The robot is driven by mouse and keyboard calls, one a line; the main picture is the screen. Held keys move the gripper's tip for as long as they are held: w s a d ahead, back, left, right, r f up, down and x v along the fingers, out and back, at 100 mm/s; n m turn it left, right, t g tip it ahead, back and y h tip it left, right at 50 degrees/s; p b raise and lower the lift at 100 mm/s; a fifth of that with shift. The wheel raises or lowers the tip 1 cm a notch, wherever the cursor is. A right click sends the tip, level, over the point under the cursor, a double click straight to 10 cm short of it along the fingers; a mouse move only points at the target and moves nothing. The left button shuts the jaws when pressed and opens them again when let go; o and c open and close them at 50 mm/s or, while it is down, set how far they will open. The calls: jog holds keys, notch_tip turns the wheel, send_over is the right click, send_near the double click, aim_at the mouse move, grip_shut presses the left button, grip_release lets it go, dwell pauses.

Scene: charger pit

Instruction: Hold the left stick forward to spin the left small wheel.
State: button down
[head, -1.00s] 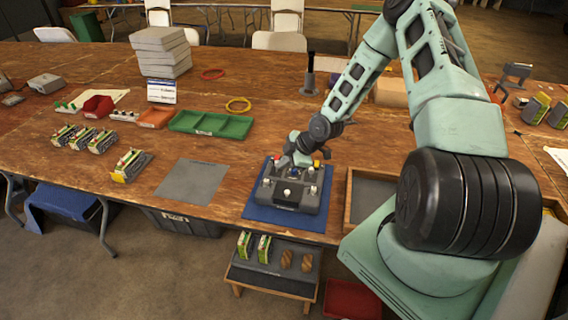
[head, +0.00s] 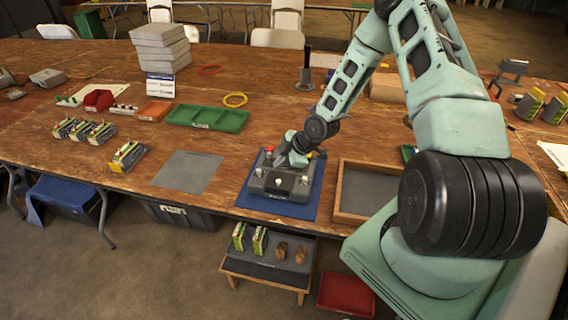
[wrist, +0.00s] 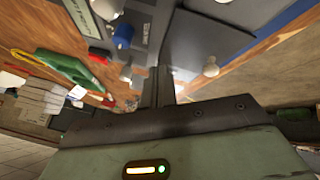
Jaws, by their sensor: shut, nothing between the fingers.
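A grey control box (head: 268,188) with several short white knobs lies on a blue mat (head: 240,205) at the table's front edge. Its white knobs include a left one (head: 259,171), a front middle one (head: 279,183) and a right one (head: 305,180). My gripper (head: 284,160) is shut and empty, low over the back of the box. In the wrist view its dark fingers (wrist: 160,88) are together between two white knobs (wrist: 126,72) (wrist: 210,68); I cannot tell whether they touch one. A blue knob (wrist: 122,35) is also close. I cannot make out a small wheel.
A wooden tray (head: 338,190) stands close right of the mat, and a grey mat (head: 187,172) lies to the left. A green tray (head: 207,117) is farther back. A low stand (head: 265,272) with batteries and brown items is below the front edge.

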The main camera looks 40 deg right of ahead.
jog(key=shift+v, duration=0.8)
jog(key=shift+s+d+r, duration=0.15)
jog(key=shift+s+r, duration=0.1)
jog(key=v, duration=0.7)
jog(key=shift+s+r, duration=0.35)
jog(key=shift+a, duration=0.3)
jog(key=s+a+r+m+g+h, duration=0.1)
jog(key=s+a+r+g, duration=0.15)
jog(key=a+r, duration=0.45)
jog(key=s+a+r+m+g+h, duration=0.15)
jog(key=s+a, duration=0.25)
jog(key=a, duration=0.7)
jog(key=s+a+r+m+g, duration=0.1)
jog(key=s+a+r, duration=0.3)
jog(key=s, duration=0.5)
jog(key=s+a+r+m+g, duration=0.1)
jog(key=s+a+r+m, duration=0.1)
jog(key=s+a+r, duration=0.3)
jog(key=s+a, duration=0.3)
jog(key=s, duration=0.1)
jog(key=shift+s+r+h, duration=0.2)
jog(key=shift+r+h, duration=0.05)
jog(key=shift+h, duration=0.1)
